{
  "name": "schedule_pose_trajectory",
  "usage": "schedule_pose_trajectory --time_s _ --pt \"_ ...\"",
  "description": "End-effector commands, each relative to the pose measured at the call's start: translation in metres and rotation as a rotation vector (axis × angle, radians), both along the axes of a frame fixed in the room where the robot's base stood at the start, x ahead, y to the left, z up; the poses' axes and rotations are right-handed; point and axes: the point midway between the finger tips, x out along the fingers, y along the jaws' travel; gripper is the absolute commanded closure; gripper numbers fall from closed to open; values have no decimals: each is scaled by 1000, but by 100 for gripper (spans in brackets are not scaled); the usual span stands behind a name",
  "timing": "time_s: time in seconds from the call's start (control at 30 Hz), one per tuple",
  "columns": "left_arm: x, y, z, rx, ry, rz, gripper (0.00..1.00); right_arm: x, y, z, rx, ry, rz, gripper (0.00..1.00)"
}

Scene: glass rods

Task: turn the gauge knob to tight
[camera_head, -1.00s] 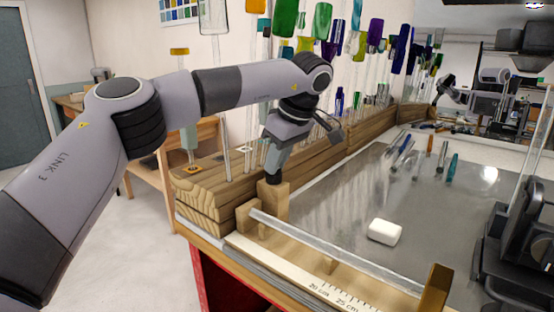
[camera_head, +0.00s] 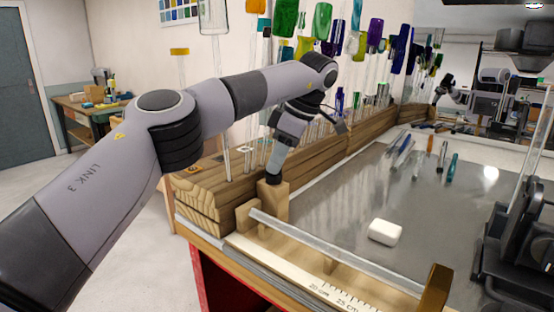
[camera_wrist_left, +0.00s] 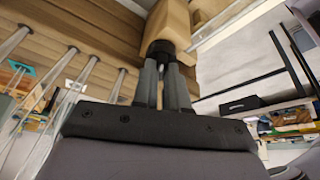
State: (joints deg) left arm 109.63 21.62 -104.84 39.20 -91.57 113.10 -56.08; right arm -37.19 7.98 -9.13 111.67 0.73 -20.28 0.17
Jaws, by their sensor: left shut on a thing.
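The gauge is a wooden fixture with an upright block (camera_head: 273,205) at the left end of the bench's front edge. Its black knob (camera_wrist_left: 160,48) shows in the left wrist view, seated against the pale wooden block. My left gripper (camera_head: 272,178) comes down onto the top of that block in the head view. In the left wrist view my left gripper (camera_wrist_left: 168,75) has its fingers close together, shut on the knob. Any tight mark is hidden or too small to read. My right gripper is not in view.
A clear glass rod (camera_head: 330,250) lies along the gauge beside a ruler (camera_head: 330,290). A white block (camera_head: 385,232) sits on the grey bench top. A wooden rack (camera_head: 215,195) with upright glass rods stands close behind the left arm. Black equipment (camera_head: 515,240) stands at the right.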

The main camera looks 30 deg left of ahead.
Motion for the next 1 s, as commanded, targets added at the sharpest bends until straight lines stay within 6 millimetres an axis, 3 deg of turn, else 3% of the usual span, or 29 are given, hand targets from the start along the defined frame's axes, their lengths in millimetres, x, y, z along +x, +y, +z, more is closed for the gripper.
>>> schedule_pose_trajectory --time_s 0.3,1.0 --pt "2 0 1 1 -2 145 100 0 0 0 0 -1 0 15" --pt "3 1 1 0 -5 285 100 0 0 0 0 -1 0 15"
